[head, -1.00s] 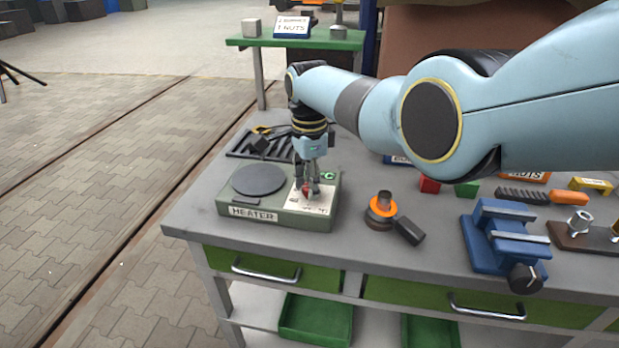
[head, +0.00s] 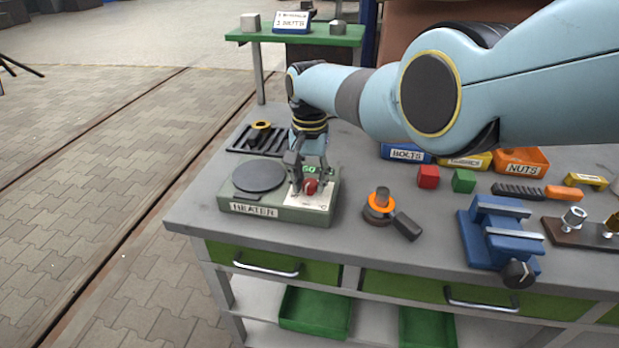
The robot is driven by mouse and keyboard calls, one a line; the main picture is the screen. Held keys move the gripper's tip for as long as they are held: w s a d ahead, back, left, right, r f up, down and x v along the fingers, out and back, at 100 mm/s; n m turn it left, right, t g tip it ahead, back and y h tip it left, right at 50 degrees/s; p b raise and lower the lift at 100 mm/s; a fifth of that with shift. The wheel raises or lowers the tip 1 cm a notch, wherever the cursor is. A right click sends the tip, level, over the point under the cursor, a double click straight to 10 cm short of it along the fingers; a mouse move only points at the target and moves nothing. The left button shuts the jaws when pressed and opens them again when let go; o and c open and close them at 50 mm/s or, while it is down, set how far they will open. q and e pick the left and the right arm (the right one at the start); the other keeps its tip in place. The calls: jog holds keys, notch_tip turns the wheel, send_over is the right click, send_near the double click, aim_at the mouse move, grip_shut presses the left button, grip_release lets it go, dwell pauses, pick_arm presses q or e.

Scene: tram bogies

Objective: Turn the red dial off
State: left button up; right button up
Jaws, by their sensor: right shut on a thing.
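The heater (head: 238,207) is a green-grey box with a round dark plate (head: 258,176), standing at the left front of the workbench. The red dial (head: 311,187) sits on the white panel (head: 318,202) at the heater's right side. My right gripper (head: 309,188) points down over this panel, its fingers on either side of the red dial, shut on it. The fingers hide part of the dial, and I cannot read its pointer or the panel marks. My left gripper is not in view.
A black part with an orange ring (head: 379,207) stands right of the heater. A blue vise (head: 497,238) is at the bench front. Red (head: 428,176) and green (head: 464,181) blocks and labelled bins (head: 521,162) lie behind. A slotted rack (head: 240,140) is behind the heater.

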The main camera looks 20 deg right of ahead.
aim_at(310, 184)
jog(key=shift+s+f+n, duration=0.1)
jog(key=shift+n, duration=1.5)
jog(key=o, duration=1.1)
jog(key=shift+o, duration=0.2)
jog(key=shift+r, duration=0.65)
notch_tip(310, 184, up, 11)
jog(key=shift+f, duration=0.2)
